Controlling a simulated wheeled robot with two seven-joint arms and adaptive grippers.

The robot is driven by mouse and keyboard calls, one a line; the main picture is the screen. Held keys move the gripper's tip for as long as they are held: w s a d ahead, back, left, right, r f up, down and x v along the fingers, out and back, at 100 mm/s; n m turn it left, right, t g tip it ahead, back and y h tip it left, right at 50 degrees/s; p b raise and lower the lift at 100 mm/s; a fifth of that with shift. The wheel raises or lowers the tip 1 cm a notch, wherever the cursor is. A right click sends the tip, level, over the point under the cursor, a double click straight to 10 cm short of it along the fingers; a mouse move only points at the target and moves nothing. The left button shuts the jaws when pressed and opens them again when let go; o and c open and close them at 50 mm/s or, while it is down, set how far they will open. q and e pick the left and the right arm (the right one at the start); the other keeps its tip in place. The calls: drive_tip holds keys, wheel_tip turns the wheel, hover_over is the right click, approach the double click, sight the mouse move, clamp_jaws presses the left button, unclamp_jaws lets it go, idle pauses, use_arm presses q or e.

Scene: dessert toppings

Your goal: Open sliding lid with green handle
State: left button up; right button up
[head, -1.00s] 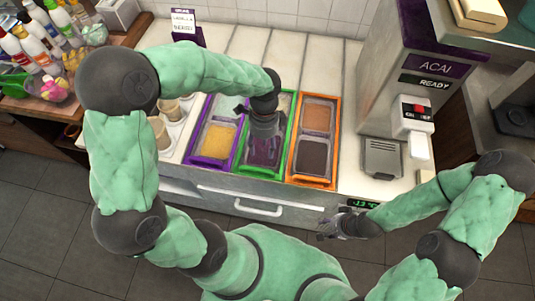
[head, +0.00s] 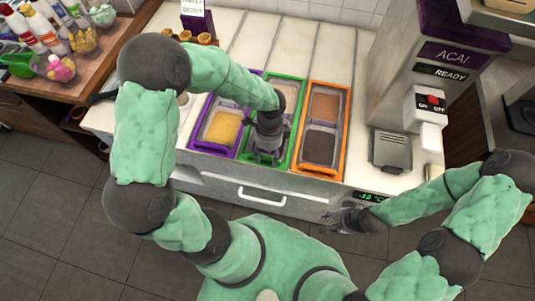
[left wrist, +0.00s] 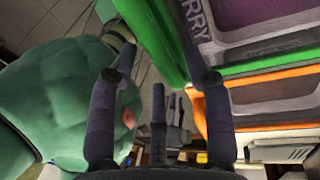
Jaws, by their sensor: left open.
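The green-framed compartment (head: 297,112) is the middle one of three coloured bins in the counter. Its clear lid shows a pale content at the back. My left gripper (head: 265,156) points down over the front part of this compartment and hides much of it, including any handle there. In the left wrist view my left gripper (left wrist: 160,45) is open, with a green edge (left wrist: 150,40) running diagonally between and behind its fingers. I cannot tell whether the fingers touch it. My right gripper (head: 347,221) hangs in front of the counter, away from the bins; its jaw state is unclear.
A purple-framed bin (head: 198,143) is close on the left and an orange-framed bin (head: 344,120) close on the right. The acai machine (head: 432,100) stands further right. A drawer handle (head: 262,193) sticks out below the bins. Bottles (head: 38,32) stand at the far left.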

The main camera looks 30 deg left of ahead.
use_arm(q)
drive_tip(key=shift+c, duration=0.3)
clamp_jaws()
